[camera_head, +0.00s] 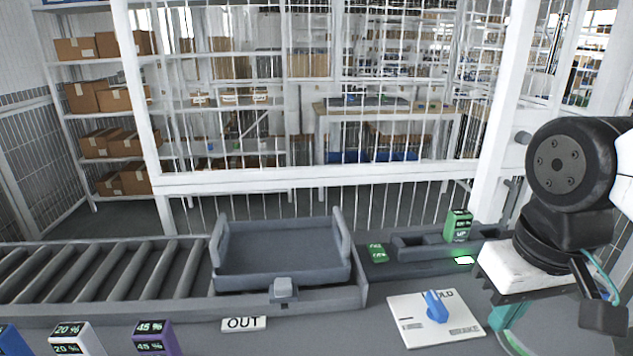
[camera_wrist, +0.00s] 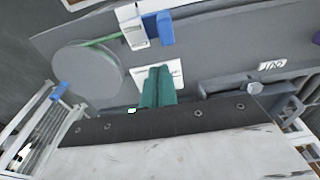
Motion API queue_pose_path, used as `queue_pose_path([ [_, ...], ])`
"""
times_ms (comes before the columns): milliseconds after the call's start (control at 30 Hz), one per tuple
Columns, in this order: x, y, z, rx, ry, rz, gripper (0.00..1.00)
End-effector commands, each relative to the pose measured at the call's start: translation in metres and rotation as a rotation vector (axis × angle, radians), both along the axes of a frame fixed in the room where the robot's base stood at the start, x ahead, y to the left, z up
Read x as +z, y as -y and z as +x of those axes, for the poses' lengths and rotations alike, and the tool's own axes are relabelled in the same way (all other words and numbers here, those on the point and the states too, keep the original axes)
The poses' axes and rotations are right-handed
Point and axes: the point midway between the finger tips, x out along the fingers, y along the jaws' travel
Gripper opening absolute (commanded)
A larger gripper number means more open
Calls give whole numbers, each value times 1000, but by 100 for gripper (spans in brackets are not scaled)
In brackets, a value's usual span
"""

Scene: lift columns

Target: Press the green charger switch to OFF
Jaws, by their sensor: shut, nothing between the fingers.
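A small green block with pale lettering (camera_head: 378,253), which looks like the charger switch, sits at the left end of the dark charger tray (camera_head: 405,268); its lettering is too small to read. A taller green battery-like block (camera_head: 458,226) stands in the tray's right part. A white patch with a green glow (camera_head: 463,260) lies in front of it. My gripper (camera_head: 500,318) is at the right, in front of the tray and apart from the green block. Its teal fingers (camera_wrist: 156,88) are together and empty in the wrist view. I cannot make out the switch in the wrist view.
A white plate (camera_head: 408,331) with a blue knob (camera_head: 435,307) lies left of my gripper. A grey bin (camera_head: 283,255) stands on the conveyor, left of the tray. Battery blocks, including a purple one (camera_head: 155,338), line the front left. A white-framed fence (camera_head: 320,178) stands behind.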

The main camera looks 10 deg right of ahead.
Motion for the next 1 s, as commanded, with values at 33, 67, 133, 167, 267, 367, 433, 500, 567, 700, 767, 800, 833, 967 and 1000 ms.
queue_pose_path([
  [33,-1,0,1,1,-6,0,0],
  [67,-2,0,1,2,-12,0,0],
  [133,-7,-1,3,5,-36,-1,0],
  [167,-9,-1,4,6,-50,-1,0],
  [267,-11,-3,17,12,-94,0,0],
  [367,-10,-4,38,18,-133,-1,0],
  [433,-8,-5,57,20,-154,-1,0],
  [500,-6,-7,77,23,-172,-1,0],
  [567,-6,-8,95,25,-185,-2,0],
  [700,-6,-12,139,28,-210,-3,0],
  [767,-8,-14,159,30,-217,-3,0],
  [800,-9,-16,173,30,-222,-3,0],
  [833,-11,-17,183,30,-225,-3,0],
  [967,-18,-21,229,31,-233,-4,0],
  [1000,-21,-23,243,30,-234,-4,0],
])
